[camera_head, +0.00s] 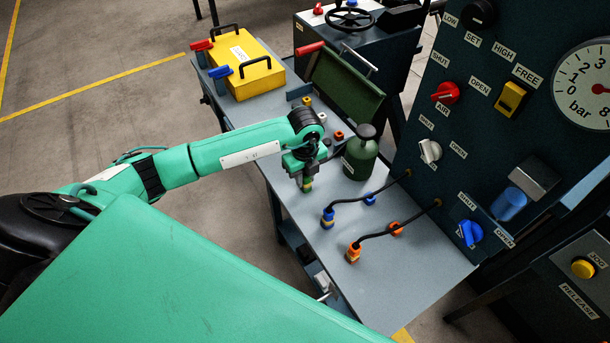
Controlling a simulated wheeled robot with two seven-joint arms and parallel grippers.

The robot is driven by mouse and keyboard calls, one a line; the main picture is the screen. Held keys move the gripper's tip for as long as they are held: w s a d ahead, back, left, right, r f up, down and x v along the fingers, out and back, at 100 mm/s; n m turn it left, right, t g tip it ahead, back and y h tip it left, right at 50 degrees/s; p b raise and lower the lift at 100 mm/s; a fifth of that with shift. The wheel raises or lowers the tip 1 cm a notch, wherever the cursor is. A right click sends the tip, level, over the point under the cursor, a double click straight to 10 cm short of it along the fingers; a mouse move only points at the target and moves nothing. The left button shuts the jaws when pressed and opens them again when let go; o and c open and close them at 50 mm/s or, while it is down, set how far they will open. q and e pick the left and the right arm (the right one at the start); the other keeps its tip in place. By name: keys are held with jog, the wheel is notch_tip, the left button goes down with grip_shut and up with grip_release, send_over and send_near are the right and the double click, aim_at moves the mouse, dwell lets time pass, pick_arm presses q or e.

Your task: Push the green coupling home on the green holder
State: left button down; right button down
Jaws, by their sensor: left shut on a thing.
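My left gripper (304,170) is over the grey bench, pointing down and shut on the green coupling (307,182). Only a small green piece with a yellowish end shows below the fingers; the rest is hidden. I cannot make out the green holder apart from the coupling, nor tell whether the coupling is seated on it. My right gripper is not in view.
Right of the gripper stands a dark green bottle (360,155). Nearer on the bench (405,275) are a blue coupling (328,217) and an orange coupling (354,253) with black hoses. A yellow case (247,68) and open green box (345,92) are behind.

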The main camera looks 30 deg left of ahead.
pick_arm(q)
jog(key=shift+f, duration=0.1)
jog(key=c, duration=1.1)
grip_release()
jog(key=shift+r+p, duration=2.55)
jog(key=shift+r, duration=1)
